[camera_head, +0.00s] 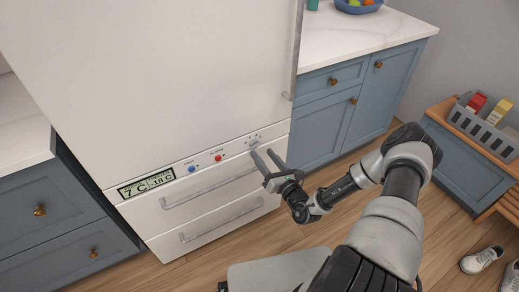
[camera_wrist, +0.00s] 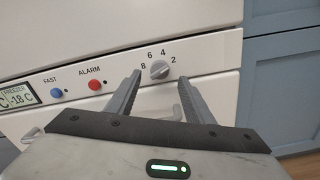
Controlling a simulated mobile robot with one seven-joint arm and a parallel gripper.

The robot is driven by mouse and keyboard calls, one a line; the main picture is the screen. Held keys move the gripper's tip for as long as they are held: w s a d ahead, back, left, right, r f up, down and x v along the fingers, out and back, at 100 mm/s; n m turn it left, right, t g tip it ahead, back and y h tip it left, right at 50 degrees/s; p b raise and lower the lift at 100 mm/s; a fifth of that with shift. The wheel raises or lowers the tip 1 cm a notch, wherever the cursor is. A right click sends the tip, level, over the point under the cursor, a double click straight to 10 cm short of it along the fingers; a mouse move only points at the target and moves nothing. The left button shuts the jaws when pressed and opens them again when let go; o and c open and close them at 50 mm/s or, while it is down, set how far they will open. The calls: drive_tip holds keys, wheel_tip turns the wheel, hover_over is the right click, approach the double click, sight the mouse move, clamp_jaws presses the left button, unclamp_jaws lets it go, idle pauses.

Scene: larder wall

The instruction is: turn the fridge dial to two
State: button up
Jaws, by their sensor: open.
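The fridge dial (camera_wrist: 159,70) is a small round grey knob on the white control strip, with the numbers 8, 6, 4 and 2 around its upper side. Its ridge looks slanted, but I cannot tell for certain which number it points to. In the head view the dial (camera_head: 254,141) is small, at the right end of the strip. My gripper (camera_wrist: 158,82) is open and empty. Its two grey fingers point at the panel, one on each side of the dial in the wrist view. In the head view my gripper (camera_head: 262,152) is close in front of the strip; contact is not visible.
Left of the dial are a red ALARM button (camera_wrist: 95,85), a blue FAST button (camera_wrist: 56,93) and a display (camera_head: 146,184) reading 7 C and -18 C. A drawer handle (camera_head: 210,189) runs below the strip. Blue cabinets (camera_head: 325,122) stand to the right.

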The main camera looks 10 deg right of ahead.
drive_tip(key=p+v, duration=0.1)
drive_tip(key=v, duration=1.2)
drive_tip(key=shift+r, duration=0.1)
